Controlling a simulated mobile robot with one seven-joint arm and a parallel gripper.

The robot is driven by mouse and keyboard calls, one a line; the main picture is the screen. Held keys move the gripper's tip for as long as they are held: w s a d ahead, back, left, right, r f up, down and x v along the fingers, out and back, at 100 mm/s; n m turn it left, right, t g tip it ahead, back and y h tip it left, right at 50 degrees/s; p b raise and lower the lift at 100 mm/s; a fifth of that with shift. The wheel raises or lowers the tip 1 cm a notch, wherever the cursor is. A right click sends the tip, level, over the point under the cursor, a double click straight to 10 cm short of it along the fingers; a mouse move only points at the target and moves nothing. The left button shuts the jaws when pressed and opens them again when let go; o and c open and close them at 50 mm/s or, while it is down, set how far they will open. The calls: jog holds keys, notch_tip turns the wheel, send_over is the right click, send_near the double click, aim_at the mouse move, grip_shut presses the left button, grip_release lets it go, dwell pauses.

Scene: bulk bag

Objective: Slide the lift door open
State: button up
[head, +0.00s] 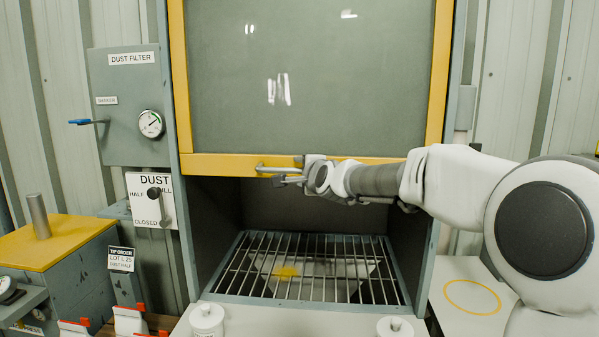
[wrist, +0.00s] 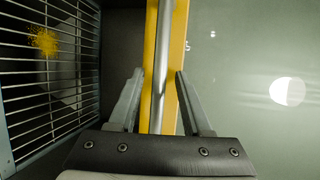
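The lift door (head: 310,80) is a grey-green pane in a yellow frame, raised with its lower rail above a dark opening. A metal bar handle (head: 268,168) runs along that rail. My gripper (head: 292,172) is at the handle, left of the rail's middle. In the wrist view the handle (wrist: 162,60) passes between the two fingers of my gripper (wrist: 160,76). The fingers are apart, with a visible gap on each side of the bar. My gripper and wrist hide part of the handle in the head view.
Below the door is a barred grate (head: 310,268) with a yellow patch beneath or on it. A dust filter box (head: 125,105) with a gauge and a DUST lever panel (head: 153,200) stand left. Two white round knobs (head: 207,318) are at the front edge.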

jog(key=shift+s+f, duration=0.1)
jog(key=p+v, duration=0.3)
jog(key=v, duration=1.4)
dwell(1.7)
jog(key=shift+s, duration=0.1)
